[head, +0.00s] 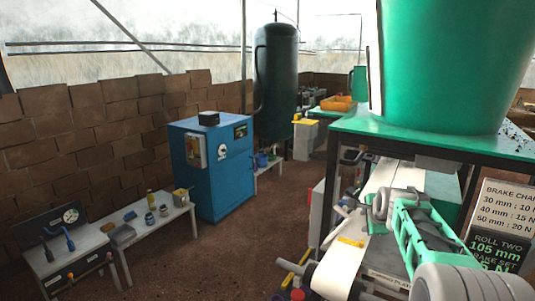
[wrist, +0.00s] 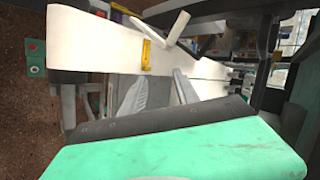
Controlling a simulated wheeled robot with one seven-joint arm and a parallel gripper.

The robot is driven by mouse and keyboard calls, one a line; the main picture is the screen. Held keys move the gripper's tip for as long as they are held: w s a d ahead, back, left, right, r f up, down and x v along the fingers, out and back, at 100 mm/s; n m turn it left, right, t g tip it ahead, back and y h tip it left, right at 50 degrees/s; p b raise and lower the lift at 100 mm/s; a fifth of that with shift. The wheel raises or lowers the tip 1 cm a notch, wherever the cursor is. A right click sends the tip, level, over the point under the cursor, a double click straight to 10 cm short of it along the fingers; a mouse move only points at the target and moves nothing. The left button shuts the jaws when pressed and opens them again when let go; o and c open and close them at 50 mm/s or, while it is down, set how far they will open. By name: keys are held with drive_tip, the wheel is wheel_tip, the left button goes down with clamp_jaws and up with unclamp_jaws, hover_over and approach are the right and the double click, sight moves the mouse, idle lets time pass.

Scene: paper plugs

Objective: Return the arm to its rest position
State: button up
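My arm, green and grey, reaches in from the lower right of the head view. My gripper (head: 376,208) is over the white paper strip (head: 345,262), beside the green-topped bench. In the wrist view, a green and dark grey part of mine fills the bottom. Nothing is clearly held. The white paper strip (wrist: 95,40) runs across the wrist view, with a yellow piece (wrist: 146,55) and a white T-shaped piece (wrist: 168,28) at it.
The bench (head: 350,124) carries a large green tub (head: 440,65) close above my arm. A sign board (head: 500,215) stands at the right. A blue cabinet (head: 225,175) and a low bench with small jars (head: 135,235) line the left. Brown floor between is mostly open.

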drive_tip(key=s+a+f+n+g, duration=0.2)
drive_tip(key=s+f+n+g, duration=0.4)
drive_tip(key=s+f+n, duration=0.7)
drive_tip(key=s+a+n+g, duration=0.15)
drive_tip(key=s+a, duration=0.35)
drive_tip(key=s, duration=0.7)
drive_tip(key=s+a+n, duration=0.3)
drive_tip(key=s+a, duration=0.2)
drive_tip(key=s, duration=0.7)
drive_tip(key=w+a+r+n+t+y, duration=0.1)
drive_tip(key=a+r+t, duration=0.1)
drive_tip(key=r, duration=0.5)
drive_tip(key=shift+a+r+t, duration=0.35)
drive_tip(key=shift+a, duration=0.4)
